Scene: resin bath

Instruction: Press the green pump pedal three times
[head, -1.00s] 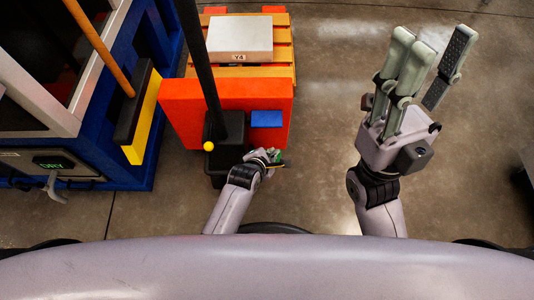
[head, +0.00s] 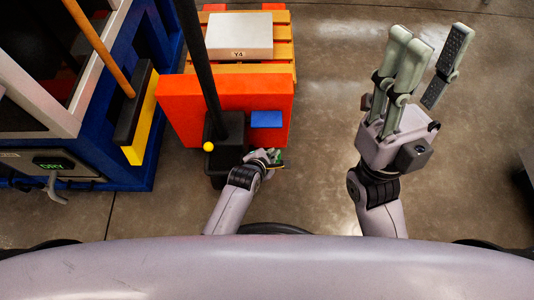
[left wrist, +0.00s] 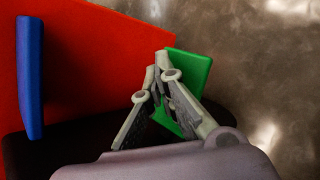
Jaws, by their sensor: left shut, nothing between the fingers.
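The green pedal (left wrist: 203,68) shows in the left wrist view, beside the red-orange body of the pallet truck (left wrist: 90,60). My left gripper (left wrist: 163,65) is shut and empty, its fingertips in front of the pedal; I cannot tell whether they touch it or whether it is pressed down. In the head view my left gripper (head: 268,155) is low beside the truck's dark base and hides most of the pedal. My right gripper (head: 425,50) is open and empty over bare floor at the right.
The truck's black handle (head: 200,65) rises at the left of the orange body (head: 185,105), which carries a blue pedal (head: 266,119). A slatted pallet with a grey box (head: 240,35) stands behind. A blue-framed machine (head: 120,170) is at the left. Floor at right is clear.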

